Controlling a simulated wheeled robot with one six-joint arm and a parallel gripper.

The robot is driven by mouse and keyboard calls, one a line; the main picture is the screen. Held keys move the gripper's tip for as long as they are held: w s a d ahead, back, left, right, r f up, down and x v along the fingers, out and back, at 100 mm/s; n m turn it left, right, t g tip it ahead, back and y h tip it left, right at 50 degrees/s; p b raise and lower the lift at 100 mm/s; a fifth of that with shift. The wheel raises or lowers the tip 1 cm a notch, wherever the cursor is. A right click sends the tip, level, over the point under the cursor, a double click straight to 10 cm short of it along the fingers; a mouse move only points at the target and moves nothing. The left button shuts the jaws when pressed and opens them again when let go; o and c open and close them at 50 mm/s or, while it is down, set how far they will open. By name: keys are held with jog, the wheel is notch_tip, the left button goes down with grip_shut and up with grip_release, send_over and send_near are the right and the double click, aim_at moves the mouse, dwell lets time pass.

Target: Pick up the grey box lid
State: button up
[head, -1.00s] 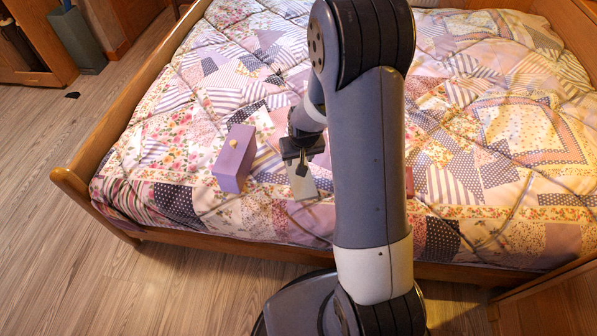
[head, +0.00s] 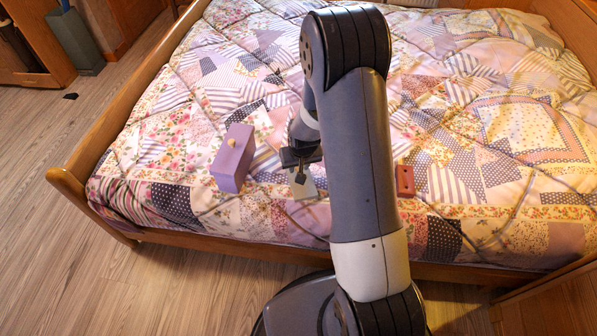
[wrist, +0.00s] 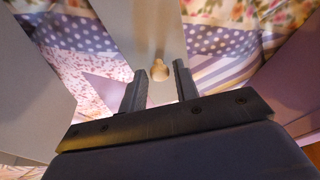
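The grey box lid (wrist: 140,30) shows in the wrist view as a flat grey panel with a small pale wooden knob (wrist: 158,68). In the head view the lid (head: 305,188) lies on the bed, partly hidden by my gripper. My gripper (wrist: 159,78) is open, with its two dark fingers apart on either side of the knob. I cannot tell whether they touch it. In the head view my gripper (head: 300,172) is just above the lid.
A purple box (head: 233,160) with a knob stands left of my gripper. A reddish-brown block (head: 405,181) lies to the right, beyond my arm. A grey slab (wrist: 35,95) is at the wrist view's left. The patchwork bed (head: 480,120) is mostly clear.

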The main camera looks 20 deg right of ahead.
grip_shut()
